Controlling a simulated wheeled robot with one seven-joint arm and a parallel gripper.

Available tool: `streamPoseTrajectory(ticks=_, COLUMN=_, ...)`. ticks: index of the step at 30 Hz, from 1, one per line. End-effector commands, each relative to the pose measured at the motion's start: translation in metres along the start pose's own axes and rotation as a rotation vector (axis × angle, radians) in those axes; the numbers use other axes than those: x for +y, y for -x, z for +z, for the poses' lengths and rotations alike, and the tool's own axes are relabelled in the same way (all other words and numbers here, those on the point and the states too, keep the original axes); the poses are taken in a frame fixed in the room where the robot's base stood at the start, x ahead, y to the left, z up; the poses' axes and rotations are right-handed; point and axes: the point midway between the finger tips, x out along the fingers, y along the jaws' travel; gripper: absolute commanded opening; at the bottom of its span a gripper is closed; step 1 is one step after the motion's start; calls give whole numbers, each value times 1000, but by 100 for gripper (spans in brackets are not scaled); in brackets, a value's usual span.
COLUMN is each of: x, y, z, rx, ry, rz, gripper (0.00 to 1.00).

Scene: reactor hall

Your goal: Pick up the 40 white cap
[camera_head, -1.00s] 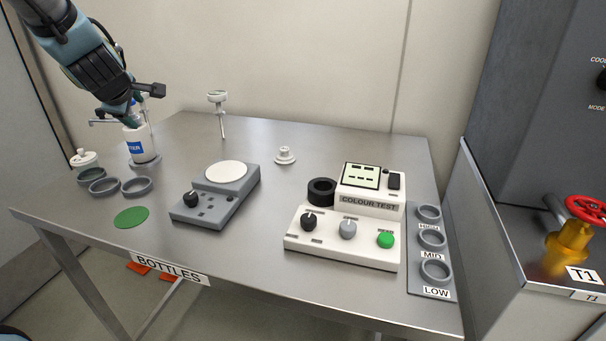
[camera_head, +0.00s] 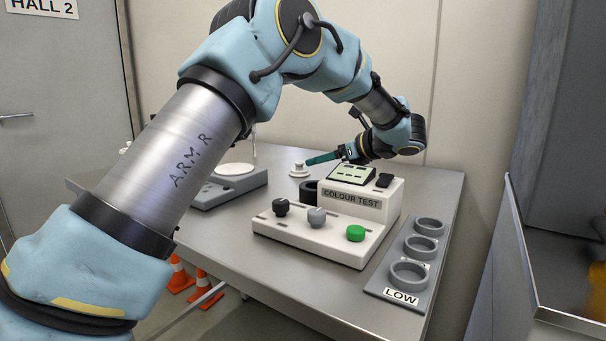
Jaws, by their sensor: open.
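A small white cap with a raised knob (camera_head: 299,170) sits on the steel table, behind the colour test unit; no number can be read on it. My gripper (camera_head: 308,161) reaches in from the right, above the colour test unit's screen, with its dark green fingers pointing left and nearly level. The fingertips are at the cap's right side, close to its top. The gripper is open, but its fingers overlap in this view. I cannot tell whether they touch the cap or stand around it.
The white colour test unit (camera_head: 338,228) with knobs and a green button stands in front of the cap. A grey rack (camera_head: 376,287) with ring holders is at right. A grey scale (camera_head: 228,190) is at left, partly behind my arm.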

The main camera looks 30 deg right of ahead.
Motion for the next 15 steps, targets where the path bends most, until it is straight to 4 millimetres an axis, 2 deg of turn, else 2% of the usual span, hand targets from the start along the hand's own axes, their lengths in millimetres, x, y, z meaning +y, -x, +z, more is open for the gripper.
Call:
streamPoseTrajectory(ticks=6, x=0, y=-33, z=1, rx=-1, ry=-2, rz=2, gripper=68)
streamPoseTrajectory(ticks=11, x=0, y=-43, z=2, rx=-1, ry=-2, rz=1, gripper=68)
streamPoseTrajectory(ticks=15, x=-1, y=-60, z=4, rx=0, ry=-4, rz=2, gripper=68)
